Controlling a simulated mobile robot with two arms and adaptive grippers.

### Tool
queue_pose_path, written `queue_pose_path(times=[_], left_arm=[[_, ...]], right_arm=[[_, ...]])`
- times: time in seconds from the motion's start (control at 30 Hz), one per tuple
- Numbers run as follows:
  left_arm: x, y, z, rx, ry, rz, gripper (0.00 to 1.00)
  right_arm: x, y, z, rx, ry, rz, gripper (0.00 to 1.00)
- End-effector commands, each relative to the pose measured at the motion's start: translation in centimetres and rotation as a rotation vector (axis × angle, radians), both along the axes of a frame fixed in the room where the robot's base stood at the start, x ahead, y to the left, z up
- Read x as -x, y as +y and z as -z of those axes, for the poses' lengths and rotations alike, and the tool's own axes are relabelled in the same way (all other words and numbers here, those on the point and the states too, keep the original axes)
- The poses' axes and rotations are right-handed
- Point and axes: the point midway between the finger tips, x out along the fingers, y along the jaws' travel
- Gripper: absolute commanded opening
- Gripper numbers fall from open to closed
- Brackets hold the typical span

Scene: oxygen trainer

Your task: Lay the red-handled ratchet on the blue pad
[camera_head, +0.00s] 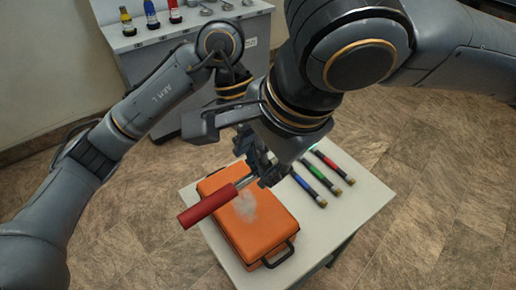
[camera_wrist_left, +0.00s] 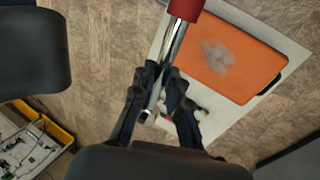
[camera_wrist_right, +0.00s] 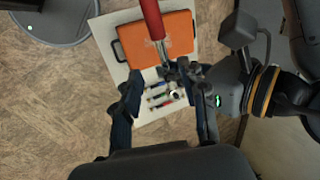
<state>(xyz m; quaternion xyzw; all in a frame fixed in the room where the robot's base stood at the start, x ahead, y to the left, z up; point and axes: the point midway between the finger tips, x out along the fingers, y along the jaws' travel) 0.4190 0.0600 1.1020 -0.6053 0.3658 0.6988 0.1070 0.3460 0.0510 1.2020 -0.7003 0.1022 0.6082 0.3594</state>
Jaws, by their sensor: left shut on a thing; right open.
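The ratchet has a red handle (camera_head: 207,206) and a bright metal shaft (camera_wrist_left: 176,40). My left gripper (camera_wrist_left: 163,78) is shut on the shaft, holding the ratchet above the orange case with the handle pointing to the lower left in the head view. The right wrist view also shows the red handle (camera_wrist_right: 152,18), with the metal end pointing toward my right gripper. My right gripper (camera_wrist_right: 166,90) is open, its fingers spread on either side of the ratchet's metal end. In the head view the two grippers overlap, so their fingertips are partly hidden. I see no blue pad.
The orange case (camera_head: 262,232) lies on a white table (camera_head: 345,208). Blue (camera_head: 308,189), green (camera_head: 319,176) and red (camera_head: 333,167) tools lie beside it. A grey cabinet (camera_head: 185,38) with small bottles and metal pieces stands behind.

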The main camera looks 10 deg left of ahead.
Motion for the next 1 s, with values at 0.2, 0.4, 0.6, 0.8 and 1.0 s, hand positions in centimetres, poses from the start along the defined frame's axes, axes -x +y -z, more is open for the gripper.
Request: queue_pose_path(times=[0.2,0.4,0.6,0.8,1.0], left_arm=[[0.0,0.0,-0.1,0.001,-0.001,0.000,0.00],[0.0,0.0,-0.1,0.001,-0.001,0.000,0.00],[0.0,0.0,-0.1,0.001,-0.001,0.000,0.00],[0.0,0.0,-0.1,0.001,-0.001,0.000,0.00],[0.0,0.0,-0.1,0.001,-0.001,0.000,0.00]], right_arm=[[-0.9,1.2,3.6,0.001,0.003,-0.002,0.42],[-1.7,2.3,7.1,0.000,0.002,-0.003,0.42],[-2.4,3.1,9.2,-0.003,0.001,-0.002,0.42],[-2.6,3.3,10.0,-0.003,0.000,-0.003,0.42],[-2.6,3.3,10.0,-0.004,0.000,-0.003,0.42]])
